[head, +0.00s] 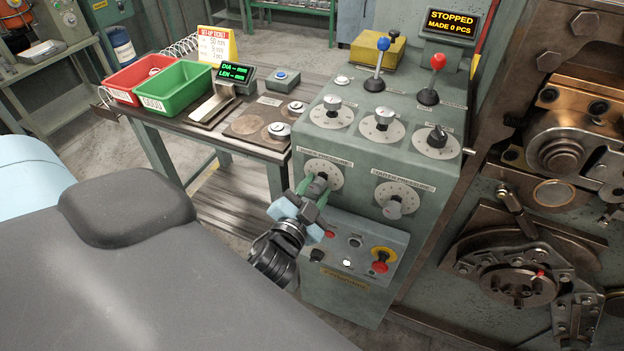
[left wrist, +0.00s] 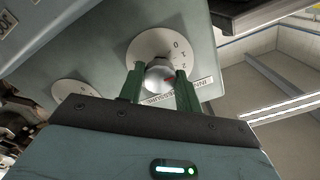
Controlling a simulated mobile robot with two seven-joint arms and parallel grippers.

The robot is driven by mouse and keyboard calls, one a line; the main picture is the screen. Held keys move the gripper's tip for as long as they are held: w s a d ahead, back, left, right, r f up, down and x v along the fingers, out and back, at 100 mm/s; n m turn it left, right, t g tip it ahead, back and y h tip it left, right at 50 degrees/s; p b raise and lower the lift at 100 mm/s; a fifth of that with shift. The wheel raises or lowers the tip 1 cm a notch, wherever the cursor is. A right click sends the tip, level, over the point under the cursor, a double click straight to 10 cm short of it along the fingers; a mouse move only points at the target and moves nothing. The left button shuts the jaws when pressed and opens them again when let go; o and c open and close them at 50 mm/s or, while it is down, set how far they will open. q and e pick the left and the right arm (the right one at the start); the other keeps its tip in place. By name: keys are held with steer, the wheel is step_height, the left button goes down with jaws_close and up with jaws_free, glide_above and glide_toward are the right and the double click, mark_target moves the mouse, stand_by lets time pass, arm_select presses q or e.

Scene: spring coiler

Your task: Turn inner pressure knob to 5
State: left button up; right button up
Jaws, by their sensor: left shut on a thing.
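The inner pressure knob (left wrist: 159,75) is a round silvery knob on a white numbered dial (left wrist: 146,50), with part of its label showing in the left wrist view. In the head view its dial (head: 331,172) is the left one of the lower pair on the green console. My left gripper (head: 317,187) is shut on the knob, with one green finger on each side. It also shows in the left wrist view (left wrist: 159,86). A small red mark shows on the knob, but the fingers hide part of the dial, and I cannot read the setting. My right gripper is not in view.
A similar knob (head: 393,209) sits to the right on the console (head: 365,155). Below are an emergency stop button (head: 380,266) and small controls. Three more dials and two levers are above. A bench with a red bin (head: 143,77) and green bin (head: 173,90) stands left.

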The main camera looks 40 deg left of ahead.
arm_select(q)
steer(key=m, duration=0.3)
steer(key=shift+r+p, duration=0.15)
steer(key=shift+p, duration=0.15)
steer(key=m, duration=0.3)
steer(key=shift+p, duration=0.35)
steer(key=m, duration=0.4)
steer(key=shift+a+p, duration=0.1)
steer(key=shift+p, duration=0.2)
steer(key=m, duration=0.4)
steer(key=shift+r+m+p, duration=0.1)
steer(key=shift+m+p, duration=0.2)
steer(key=shift+p, duration=0.05)
steer(key=m+p, duration=0.1)
steer(key=m, duration=0.4)
steer(key=shift+w+r, duration=0.1)
steer(key=shift+m+p, duration=0.55)
steer(key=shift+m, duration=1.05)
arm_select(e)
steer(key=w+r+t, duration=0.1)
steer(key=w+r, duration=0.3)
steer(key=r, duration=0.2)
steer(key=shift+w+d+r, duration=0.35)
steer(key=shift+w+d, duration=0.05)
